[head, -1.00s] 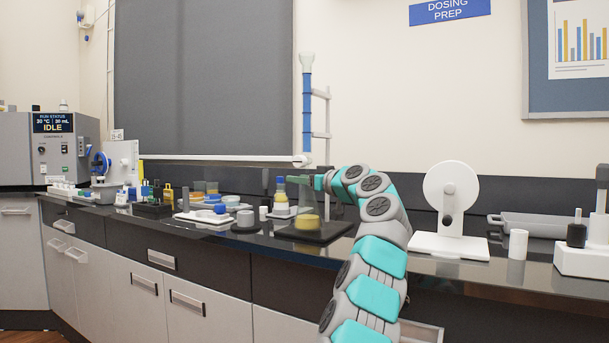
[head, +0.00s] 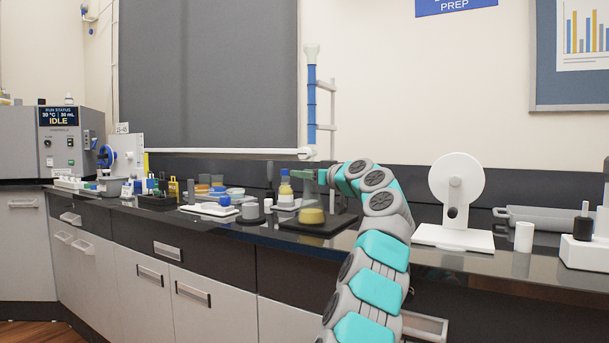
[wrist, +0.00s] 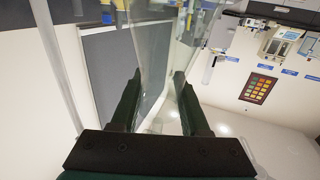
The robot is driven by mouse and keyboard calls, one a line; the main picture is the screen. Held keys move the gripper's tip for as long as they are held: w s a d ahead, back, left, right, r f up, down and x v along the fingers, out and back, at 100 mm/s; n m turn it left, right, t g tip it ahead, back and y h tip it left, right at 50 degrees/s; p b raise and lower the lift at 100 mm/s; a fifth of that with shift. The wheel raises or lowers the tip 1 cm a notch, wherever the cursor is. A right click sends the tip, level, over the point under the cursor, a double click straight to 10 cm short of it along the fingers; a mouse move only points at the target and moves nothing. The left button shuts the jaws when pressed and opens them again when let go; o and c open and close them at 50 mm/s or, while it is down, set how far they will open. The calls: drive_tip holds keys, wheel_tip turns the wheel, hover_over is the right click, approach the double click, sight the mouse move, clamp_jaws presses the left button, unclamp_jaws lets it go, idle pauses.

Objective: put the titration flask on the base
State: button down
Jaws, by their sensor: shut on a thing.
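The titration flask (head: 311,215) is a clear cone with yellow liquid in its bottom. In the head view it stands upright over the black base (head: 340,226) of the burette stand. Its bottom seems to meet the base, but I cannot tell whether it touches. My gripper (head: 322,177) is at the flask's neck, coming from the right, and is shut on it. In the wrist view clear glass (wrist: 160,50) shows between and beyond the two dark fingers. My arm hides part of the base's right side.
A blue burette (head: 311,105) on its stand rises behind the flask. A yellow bottle with a blue cap (head: 285,187) and a grey pot (head: 250,211) stand close on the left. A white wheel-shaped device (head: 455,190) and a white cup (head: 523,237) are to the right.

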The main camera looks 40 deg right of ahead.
drive_tip(key=shift+f, duration=0.1)
unclamp_jaws()
idle(0.4)
drive_tip(key=s+b, duration=0.3)
drive_tip(key=s, duration=0.5)
drive_tip(key=shift+d, duration=0.2)
idle(0.4)
